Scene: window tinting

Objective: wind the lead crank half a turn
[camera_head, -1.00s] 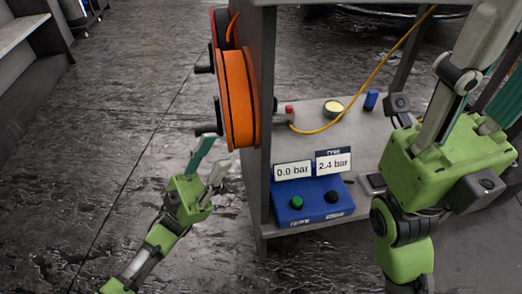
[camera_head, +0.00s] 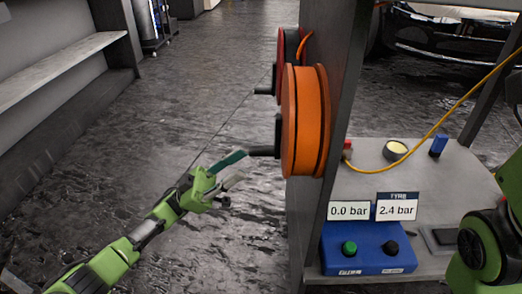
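An orange reel (camera_head: 308,120) is mounted on the left side of the grey stand. Its black crank (camera_head: 264,151) sticks out to the left, with the handle low on the reel's face. A red reel (camera_head: 281,50) sits behind it with a similar black crank (camera_head: 264,91). No label shows which one is the lead crank. My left gripper (camera_head: 241,165) is open, its teal and grey fingers apart. The teal fingertip is close to the left end of the orange reel's handle; I cannot tell whether they touch. My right gripper is not in view; part of my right arm shows at the right edge.
The stand's shelf (camera_head: 450,180) holds a blue gauge box (camera_head: 365,255) reading 0.0 and 2.4 bar. A yellow hose (camera_head: 435,128) hangs across the stand. A wall bench (camera_head: 60,68) is at the left. The floor between is clear.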

